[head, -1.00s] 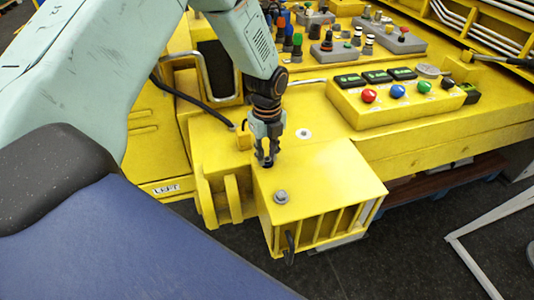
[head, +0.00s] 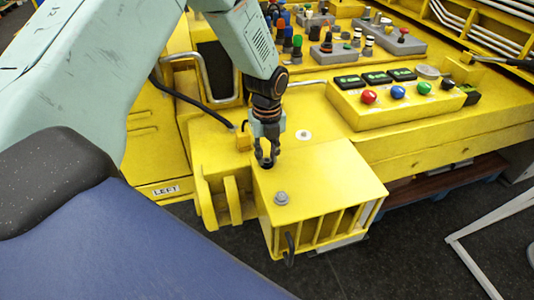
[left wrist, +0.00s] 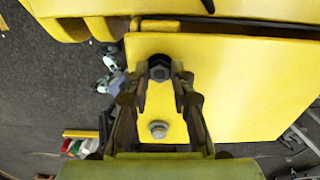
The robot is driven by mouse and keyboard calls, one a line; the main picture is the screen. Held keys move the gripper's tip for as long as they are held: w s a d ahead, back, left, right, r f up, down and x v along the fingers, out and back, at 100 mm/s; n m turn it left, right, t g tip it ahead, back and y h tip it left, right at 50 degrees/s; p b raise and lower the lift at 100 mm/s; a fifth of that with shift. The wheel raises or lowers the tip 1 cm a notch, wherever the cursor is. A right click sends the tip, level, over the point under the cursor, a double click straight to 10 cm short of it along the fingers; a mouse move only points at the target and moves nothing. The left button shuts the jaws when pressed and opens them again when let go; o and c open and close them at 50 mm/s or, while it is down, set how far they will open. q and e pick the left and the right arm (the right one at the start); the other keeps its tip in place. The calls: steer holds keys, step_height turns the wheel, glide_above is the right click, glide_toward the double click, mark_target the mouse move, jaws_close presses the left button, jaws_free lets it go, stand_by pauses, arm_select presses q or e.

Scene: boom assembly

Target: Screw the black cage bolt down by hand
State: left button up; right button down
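The black cage bolt (head: 267,165) stands at the back left of the yellow cage's top plate (head: 325,170). It also shows in the left wrist view (left wrist: 159,72) as a dark round head with a hex centre. My left gripper (head: 266,154) points down over it. In the left wrist view, its fingertips (left wrist: 161,80) lie on both sides of the bolt head and seem to touch it. The fingers partly hide the bolt in the head view. My right gripper is in neither view.
A grey bolt (head: 281,198) sits nearer the front of the same plate. A button box (head: 400,100) with red, blue and green buttons stands behind to the right. A black hook-shaped handle (head: 290,248) hangs at the cage's front. Dark floor lies below.

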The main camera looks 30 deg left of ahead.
mark_target(267, 160)
arm_select(q)
steer(key=o, duration=0.4)
steer(key=shift+r, duration=0.2)
steer(key=shift+o, duration=0.2)
steer(key=shift+f, duration=0.1)
steer(key=shift+r, duration=0.45)
step_height(267, 160, up, 11)
